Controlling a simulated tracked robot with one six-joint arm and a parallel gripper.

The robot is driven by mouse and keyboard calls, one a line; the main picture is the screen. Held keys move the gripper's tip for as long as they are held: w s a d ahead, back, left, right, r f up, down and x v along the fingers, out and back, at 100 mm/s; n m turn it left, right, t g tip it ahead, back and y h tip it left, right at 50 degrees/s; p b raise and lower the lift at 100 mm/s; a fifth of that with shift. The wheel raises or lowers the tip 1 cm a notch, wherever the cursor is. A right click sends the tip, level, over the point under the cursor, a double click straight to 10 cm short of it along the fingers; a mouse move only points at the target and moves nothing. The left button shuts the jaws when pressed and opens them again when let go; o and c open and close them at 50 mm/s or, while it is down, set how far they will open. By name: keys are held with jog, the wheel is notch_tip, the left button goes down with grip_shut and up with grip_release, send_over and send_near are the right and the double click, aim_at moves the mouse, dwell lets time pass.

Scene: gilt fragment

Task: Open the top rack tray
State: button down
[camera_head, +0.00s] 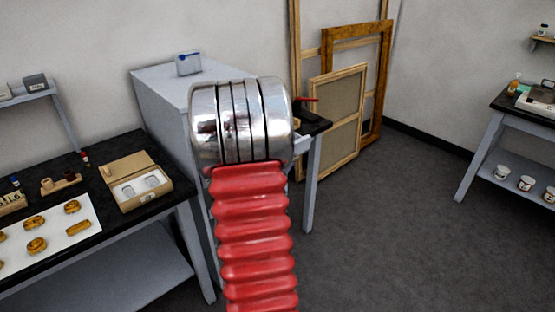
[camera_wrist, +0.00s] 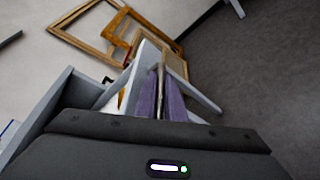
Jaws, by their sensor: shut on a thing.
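The grey rack (camera_head: 160,88) stands against the wall in the head view, with a small blue-and-white box on top. My silver and red arm hides its front, so the top tray cannot be made out there. In the wrist view, grey rack panels (camera_wrist: 58,100) show at the left, with a small dark part beside them. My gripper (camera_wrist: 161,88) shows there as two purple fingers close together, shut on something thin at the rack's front. It appears to be part of the top rack tray, but the grip itself is hard to see. My gripper is hidden in the head view.
A black-topped table (camera_head: 95,215) with gilt pieces on white paper and an open tan box (camera_head: 137,182) stands at the left. Wooden frames (camera_head: 345,110) lean on the back wall. Another bench (camera_head: 510,110) is at the right. The floor (camera_head: 400,220) between is clear.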

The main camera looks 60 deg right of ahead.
jog(key=shift+s, duration=0.45)
jog(key=c, duration=2.1)
grip_release()
jog(key=shift+w, duration=0.1)
jog(key=shift+a, duration=0.1)
